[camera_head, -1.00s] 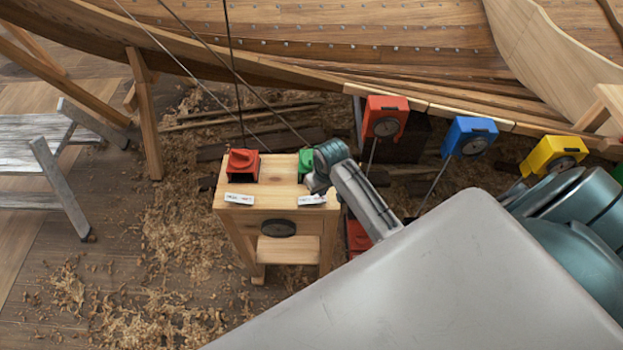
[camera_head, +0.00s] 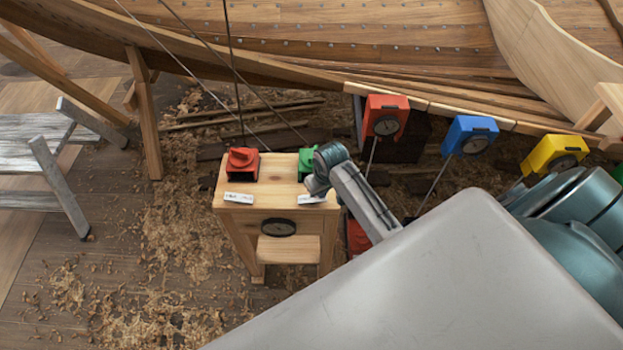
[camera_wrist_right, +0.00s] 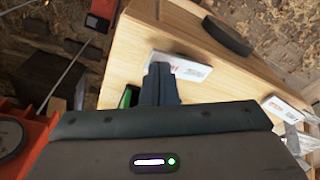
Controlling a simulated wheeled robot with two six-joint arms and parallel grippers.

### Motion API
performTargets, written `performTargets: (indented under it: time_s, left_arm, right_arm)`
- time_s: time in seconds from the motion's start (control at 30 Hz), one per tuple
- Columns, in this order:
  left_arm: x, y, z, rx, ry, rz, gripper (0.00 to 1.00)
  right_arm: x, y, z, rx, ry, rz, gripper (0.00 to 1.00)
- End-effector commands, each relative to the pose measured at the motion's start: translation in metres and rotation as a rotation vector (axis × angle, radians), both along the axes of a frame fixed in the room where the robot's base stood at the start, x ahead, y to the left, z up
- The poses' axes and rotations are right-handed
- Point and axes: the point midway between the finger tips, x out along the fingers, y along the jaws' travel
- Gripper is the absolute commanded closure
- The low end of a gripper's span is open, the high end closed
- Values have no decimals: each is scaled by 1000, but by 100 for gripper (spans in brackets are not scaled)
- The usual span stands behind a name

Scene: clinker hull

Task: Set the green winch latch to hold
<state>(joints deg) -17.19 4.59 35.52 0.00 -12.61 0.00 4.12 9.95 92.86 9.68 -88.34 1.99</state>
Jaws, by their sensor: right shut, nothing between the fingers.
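The green winch latch (camera_head: 307,166) sits on the right part of the small wooden stand (camera_head: 272,187), mostly hidden behind my right wrist. In the right wrist view only a sliver of green (camera_wrist_right: 127,97) shows, just left of the fingers. My right gripper (camera_wrist_right: 160,76) is shut and empty, its fingertips close beside the green latch and near a white label (camera_wrist_right: 180,67). Whether the fingers touch the latch cannot be told. The latch's setting is hidden. My left gripper is not in view.
A red latch (camera_head: 242,162) stands on the left part of the stand. Red (camera_head: 385,117), blue (camera_head: 469,136) and yellow (camera_head: 552,156) boxes line the hull's plank at the right. A grey trestle (camera_head: 60,185) stands at far left. Shavings cover the floor.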

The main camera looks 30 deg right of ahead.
Motion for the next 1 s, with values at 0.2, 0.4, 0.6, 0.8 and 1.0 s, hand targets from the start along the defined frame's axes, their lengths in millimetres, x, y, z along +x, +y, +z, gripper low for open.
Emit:
performTargets:
  time_s: [0.2,0.4,0.6,0.8,1.0]
  left_arm:
    - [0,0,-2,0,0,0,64]
    - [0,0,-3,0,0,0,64]
    - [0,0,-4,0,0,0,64]
    - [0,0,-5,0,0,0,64]
    - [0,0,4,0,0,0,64]
  right_arm:
    - [0,0,-4,1,0,0,100]
    - [0,0,-7,1,0,0,100]
    - [0,0,-10,1,0,0,100]
    - [0,0,-13,1,0,0,100]
    - [0,0,-3,1,0,0,100]
